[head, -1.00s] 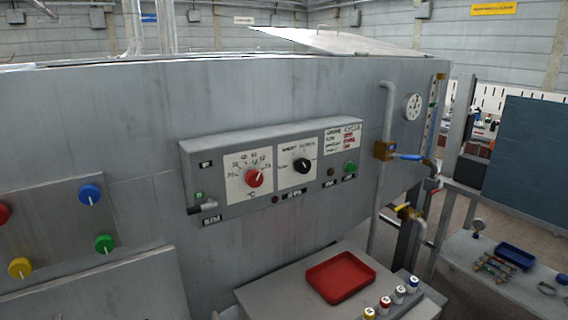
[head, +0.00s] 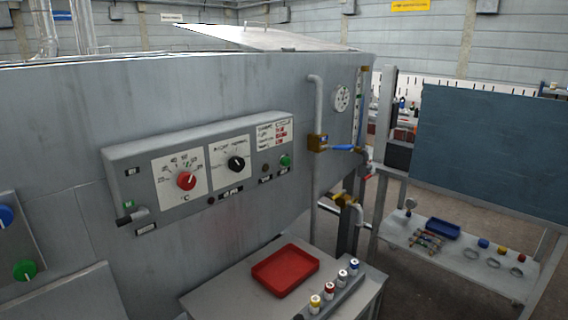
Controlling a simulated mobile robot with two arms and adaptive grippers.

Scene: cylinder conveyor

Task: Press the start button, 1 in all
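A grey control box (head: 228,201) is mounted on the front wall of a large grey machine. At its right end is a round green button (head: 285,160), with a small dark lamp or button (head: 265,167) beside it. A red knob (head: 186,181) and a black knob (head: 236,163) sit on white dial plates. A small lever (head: 131,217) and a small green light (head: 127,205) are at its left end. The labels are too small to read surely. Neither of my grippers shows in the head view.
A red tray (head: 285,270) and several capped bottles stand on a grey table (head: 216,294) below the box. Pipes, a blue-handled valve (head: 340,148) and a gauge (head: 342,98) are to the right. A shelf (head: 462,268) with a blue tray (head: 443,230) stands further right.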

